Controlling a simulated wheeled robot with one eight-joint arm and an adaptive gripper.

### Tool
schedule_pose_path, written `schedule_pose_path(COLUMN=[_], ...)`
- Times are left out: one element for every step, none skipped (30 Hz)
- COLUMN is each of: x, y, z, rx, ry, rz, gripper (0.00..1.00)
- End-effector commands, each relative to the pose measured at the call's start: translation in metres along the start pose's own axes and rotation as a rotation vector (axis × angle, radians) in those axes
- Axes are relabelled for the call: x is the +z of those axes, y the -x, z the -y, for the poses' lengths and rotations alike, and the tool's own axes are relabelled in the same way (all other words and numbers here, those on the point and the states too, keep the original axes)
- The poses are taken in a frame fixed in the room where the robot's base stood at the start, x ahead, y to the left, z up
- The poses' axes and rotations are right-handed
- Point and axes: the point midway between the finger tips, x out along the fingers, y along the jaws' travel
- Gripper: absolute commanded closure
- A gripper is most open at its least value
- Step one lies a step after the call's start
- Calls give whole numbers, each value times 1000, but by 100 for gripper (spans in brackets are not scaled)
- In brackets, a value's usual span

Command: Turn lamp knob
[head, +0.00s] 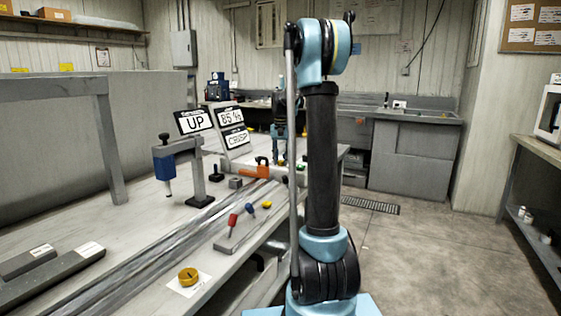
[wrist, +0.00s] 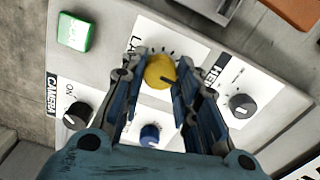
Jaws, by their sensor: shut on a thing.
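The lamp knob (wrist: 159,72) is a round yellow knob with a dark pointer line, in the upper middle of the wrist view. It sits on a white label with tick marks and partly covered lettering that starts "LA". My gripper (wrist: 162,66) has one finger on each side of the knob and is shut on it. In the head view my arm's far end is over the back of the bench, and I cannot make out the knob between the fingers there.
Beside the knob are a black knob labelled "CAMERA" (wrist: 77,116), another black knob (wrist: 241,105), a blue knob (wrist: 151,134) and a green button (wrist: 76,32). The floor at right is clear.

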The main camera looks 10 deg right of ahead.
Motion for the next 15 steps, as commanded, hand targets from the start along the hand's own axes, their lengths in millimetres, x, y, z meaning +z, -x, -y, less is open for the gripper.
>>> schedule_pose_path(x=[-1,-1,-1,-1,-1,-1,-1,-1,-1,-1,0,0,0,0,0], y=[1,1,1,1,1,0,0,0,0,0,0,0,1,2,3], z=[2,2,2,2,2,1,1,1,1,1,1,1,1,1,1], rx=[-4,-3,-3,-3,-3,-2,-2,-2,-2,-2,-2,-1,-1,-1,-1], ry=[1,1,1,1,0,0,0,0,0,0,-1,-1,-1,-1,-1], rz=[-3,-2,-2,-2,-2,-2,-2,-2,-1,-1,-1,-1,-1,-1,-1], gripper=[65,58,51,51,51,51,51,51,51,51,51,51,51,51,51])
